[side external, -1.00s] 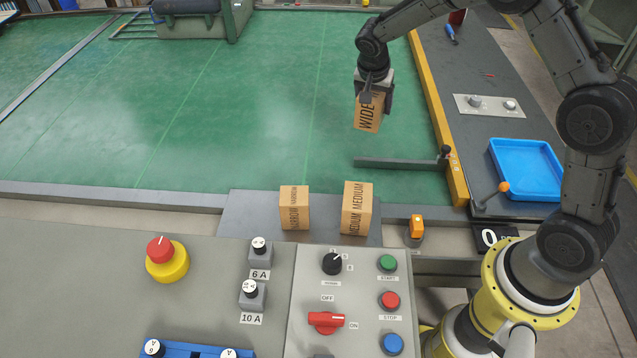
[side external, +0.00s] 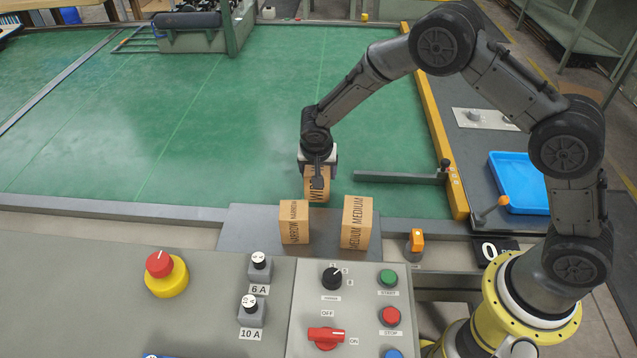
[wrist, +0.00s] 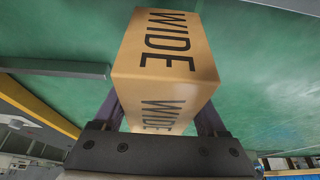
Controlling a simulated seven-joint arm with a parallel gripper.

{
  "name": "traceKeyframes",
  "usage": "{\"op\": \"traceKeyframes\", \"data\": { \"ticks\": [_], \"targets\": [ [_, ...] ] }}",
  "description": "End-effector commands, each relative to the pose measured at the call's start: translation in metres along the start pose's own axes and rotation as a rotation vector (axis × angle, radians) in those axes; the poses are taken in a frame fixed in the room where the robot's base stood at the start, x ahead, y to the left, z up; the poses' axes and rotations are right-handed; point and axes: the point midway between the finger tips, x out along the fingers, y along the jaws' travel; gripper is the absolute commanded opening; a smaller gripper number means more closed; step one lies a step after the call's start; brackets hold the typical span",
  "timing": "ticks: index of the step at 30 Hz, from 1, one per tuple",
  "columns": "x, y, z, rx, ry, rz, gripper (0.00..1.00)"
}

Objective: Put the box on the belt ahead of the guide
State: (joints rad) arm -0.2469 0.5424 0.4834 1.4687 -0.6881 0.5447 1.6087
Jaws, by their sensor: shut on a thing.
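My gripper (side external: 318,182) is shut on the cardboard box marked WIDE (side external: 313,194), near the belt's front edge and behind the box marked NARROW. In the wrist view the WIDE box (wrist: 168,60) sits between the two fingers, with green behind it. I cannot tell whether its underside touches anything. The green belt (side external: 180,120) stretches away to the back left. The guide, a grey bar (side external: 400,177), reaches over the belt from the yellow side rail, to the right of my gripper. It also shows at upper left in the wrist view (wrist: 55,68).
The NARROW box (side external: 294,222) and the MEDIUM box (side external: 357,223) stand on a grey plate (side external: 240,235) in front of the belt. The control panel (side external: 110,255) fills the front. A blue tray (side external: 520,180) lies at right. The belt's left and middle are clear.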

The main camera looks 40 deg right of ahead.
Motion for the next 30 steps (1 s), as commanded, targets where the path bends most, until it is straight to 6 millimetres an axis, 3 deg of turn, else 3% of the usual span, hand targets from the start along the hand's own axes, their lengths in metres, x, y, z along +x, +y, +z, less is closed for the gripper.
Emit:
{"op": "traceKeyframes", "data": {
  "ticks": [9, 21, 22, 25, 30],
  "targets": [
    [0.033, 0.000, 0.013, 0.000, 0.000, -0.001, 0.00],
    [0.037, 0.000, 0.015, 0.000, 0.000, -0.001, 0.00],
    [0.037, 0.000, 0.015, 0.000, 0.000, 0.000, 0.80],
    [0.037, 0.000, 0.015, 0.000, 0.000, 0.000, 0.98],
    [0.037, 0.000, 0.015, 0.000, 0.000, 0.000, 1.00]
  ]
}}
